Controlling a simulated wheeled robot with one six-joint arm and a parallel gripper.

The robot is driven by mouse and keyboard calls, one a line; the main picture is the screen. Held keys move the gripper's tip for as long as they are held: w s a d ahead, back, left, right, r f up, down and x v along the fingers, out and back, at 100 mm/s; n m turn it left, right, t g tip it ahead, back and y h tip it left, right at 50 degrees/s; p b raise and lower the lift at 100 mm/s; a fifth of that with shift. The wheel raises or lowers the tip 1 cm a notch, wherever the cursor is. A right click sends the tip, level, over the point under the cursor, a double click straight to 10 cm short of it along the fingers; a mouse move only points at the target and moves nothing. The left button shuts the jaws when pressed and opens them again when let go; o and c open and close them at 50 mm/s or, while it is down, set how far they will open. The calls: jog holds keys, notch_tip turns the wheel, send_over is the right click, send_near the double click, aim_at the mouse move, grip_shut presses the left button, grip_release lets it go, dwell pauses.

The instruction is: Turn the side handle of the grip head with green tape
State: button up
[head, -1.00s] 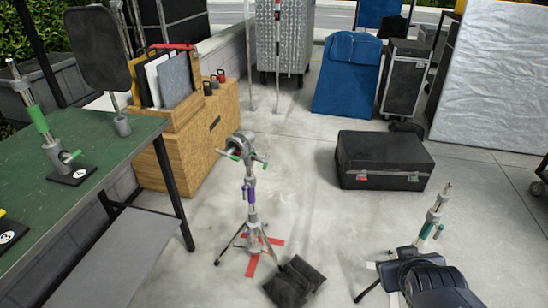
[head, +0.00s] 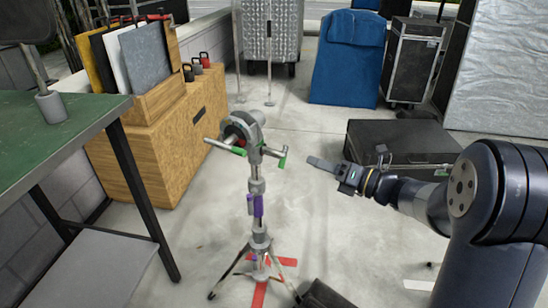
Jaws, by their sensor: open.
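The grip head (head: 252,132) is grey metal and sits on top of an upright stand (head: 259,235) with purple tape on its column, left of centre in the head view. A side handle (head: 275,153) with green tape sticks out to the right of the head. A thin bar (head: 216,144) with green tape near the head points left. My gripper (head: 318,163) is open and empty, to the right of the side handle and apart from it. Its fingers point left towards the head. The gap between the fingers is hard to make out from this angle.
A black case (head: 395,140) lies on the floor behind my gripper. A green-topped table (head: 75,125) and a wooden crate cart (head: 165,150) stand on the left. A dark sandbag (head: 325,295) lies by the stand's legs. The floor behind the stand is clear.

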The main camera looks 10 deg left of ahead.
aim_at(279, 155)
jog(key=shift+n+g, duration=0.6)
jog(key=shift+n, duration=0.1)
jog(key=x, duration=0.4)
jog(key=b+x, duration=0.1)
jog(key=x, duration=0.2)
jog(key=b+x, duration=0.1)
jog(key=x, duration=0.3)
jog(key=shift+a+f, duration=0.3)
jog(key=shift+a, duration=0.05)
jog(key=shift+c, duration=0.4)
grip_shut()
